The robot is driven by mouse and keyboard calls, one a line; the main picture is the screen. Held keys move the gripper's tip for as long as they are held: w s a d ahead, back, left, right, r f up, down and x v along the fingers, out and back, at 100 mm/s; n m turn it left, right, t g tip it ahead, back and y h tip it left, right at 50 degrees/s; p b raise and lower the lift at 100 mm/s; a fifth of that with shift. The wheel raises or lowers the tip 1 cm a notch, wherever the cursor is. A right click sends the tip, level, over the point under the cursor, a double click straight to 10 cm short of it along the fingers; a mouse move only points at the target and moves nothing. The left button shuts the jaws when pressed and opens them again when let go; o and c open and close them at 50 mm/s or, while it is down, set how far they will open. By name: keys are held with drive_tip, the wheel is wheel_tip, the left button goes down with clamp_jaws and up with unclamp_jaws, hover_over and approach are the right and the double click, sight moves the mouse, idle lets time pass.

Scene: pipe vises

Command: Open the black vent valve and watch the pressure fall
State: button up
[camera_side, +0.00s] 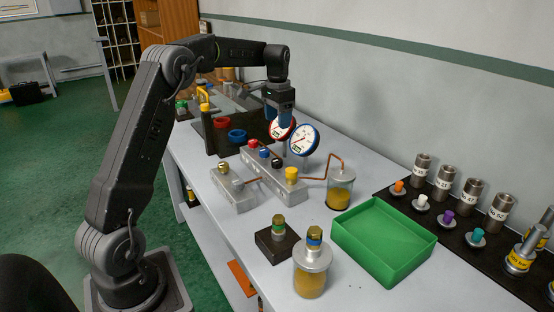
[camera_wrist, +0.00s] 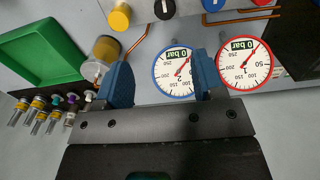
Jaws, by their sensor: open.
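The black vent valve knob (camera_side: 276,163) stands on the grey valve block between the blue and yellow knobs. It also shows at the top edge of the wrist view (camera_wrist: 164,9). Its turned position cannot be told. The blue-rimmed gauge (camera_side: 304,140) and the red-rimmed gauge (camera_side: 281,127) stand behind the block; in the wrist view, both the blue-rimmed dial (camera_wrist: 173,73) and the red-rimmed dial (camera_wrist: 244,64) have a window that seems to read 0 bar. My gripper (camera_wrist: 163,78) is open and empty, with its blue fingers above and near the gauges, apart from the black knob.
A yellow knob (camera_side: 291,173), a blue knob (camera_side: 264,153) and a red knob (camera_side: 252,143) flank the black one. A copper pipe (camera_side: 334,160) runs to a yellow-filled jar (camera_side: 340,190). A green tray (camera_side: 384,240) lies at front right. Several fittings stand on a black mat (camera_side: 460,232).

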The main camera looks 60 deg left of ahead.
sight(277, 160)
drive_tip(key=f, duration=0.9)
drive_tip(key=a+f, duration=0.1)
drive_tip(key=f, duration=0.4)
drive_tip(key=shift+w+f, duration=0.15)
drive_tip(key=shift+f, duration=0.1)
drive_tip(key=c, duration=0.9)
